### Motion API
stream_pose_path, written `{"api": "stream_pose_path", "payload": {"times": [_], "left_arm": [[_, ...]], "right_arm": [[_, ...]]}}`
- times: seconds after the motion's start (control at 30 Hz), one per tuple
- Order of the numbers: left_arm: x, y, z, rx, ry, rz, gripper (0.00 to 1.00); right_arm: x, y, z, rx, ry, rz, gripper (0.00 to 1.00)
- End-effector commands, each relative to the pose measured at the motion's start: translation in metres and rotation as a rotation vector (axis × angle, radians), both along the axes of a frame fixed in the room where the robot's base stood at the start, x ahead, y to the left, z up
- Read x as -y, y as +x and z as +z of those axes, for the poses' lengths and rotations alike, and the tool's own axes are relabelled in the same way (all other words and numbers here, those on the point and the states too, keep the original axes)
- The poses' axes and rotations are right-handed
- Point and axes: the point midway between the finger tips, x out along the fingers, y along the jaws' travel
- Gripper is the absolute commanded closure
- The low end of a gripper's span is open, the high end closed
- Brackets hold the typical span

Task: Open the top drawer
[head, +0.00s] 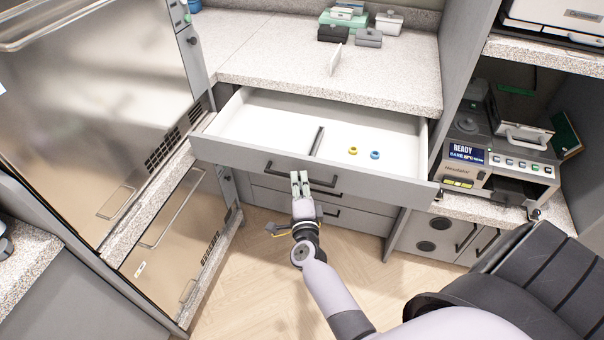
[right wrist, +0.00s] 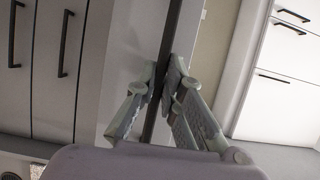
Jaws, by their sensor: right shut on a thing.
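The top drawer (head: 240,155) is pulled out from under the speckled counter, and its white inside shows. It holds a dark bar-shaped item (head: 317,141), a yellow ring-like item (head: 353,150) and a blue one (head: 375,154). My right gripper (head: 300,178) is at the drawer's dark bar handle (head: 322,183), near the handle's middle. In the right wrist view the fingers (right wrist: 165,90) are shut on the handle (right wrist: 168,50), one on each side. My left gripper is not in view.
Closed lower drawers (head: 345,217) sit beneath. Steel autoclave doors (head: 100,90) stand at left. Small boxes (head: 368,38) sit on the counter. The wooden floor (head: 270,285) is clear.

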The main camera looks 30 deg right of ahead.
Motion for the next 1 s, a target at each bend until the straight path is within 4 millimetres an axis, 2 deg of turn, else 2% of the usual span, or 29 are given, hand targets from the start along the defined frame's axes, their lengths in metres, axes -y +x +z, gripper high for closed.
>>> {"api": "stream_pose_path", "payload": {"times": [0.2, 0.6, 0.63, 0.93, 1.0], "left_arm": [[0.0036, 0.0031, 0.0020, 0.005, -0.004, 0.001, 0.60], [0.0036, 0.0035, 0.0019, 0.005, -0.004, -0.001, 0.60], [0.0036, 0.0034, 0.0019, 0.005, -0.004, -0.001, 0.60], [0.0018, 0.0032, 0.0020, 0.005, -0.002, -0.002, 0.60], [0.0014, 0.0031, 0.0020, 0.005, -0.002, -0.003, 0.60]], "right_arm": [[-0.0077, -0.0069, -0.0017, -0.004, 0.002, 0.000, 1.00], [-0.0085, -0.0075, -0.0014, -0.003, 0.000, 0.000, 1.00], [-0.0085, -0.0076, -0.0014, -0.003, 0.000, 0.000, 0.91], [-0.0082, -0.0073, -0.0007, -0.001, 0.000, 0.000, 0.71], [-0.0083, -0.0072, -0.0006, -0.001, 0.000, 0.000, 0.71]]}}
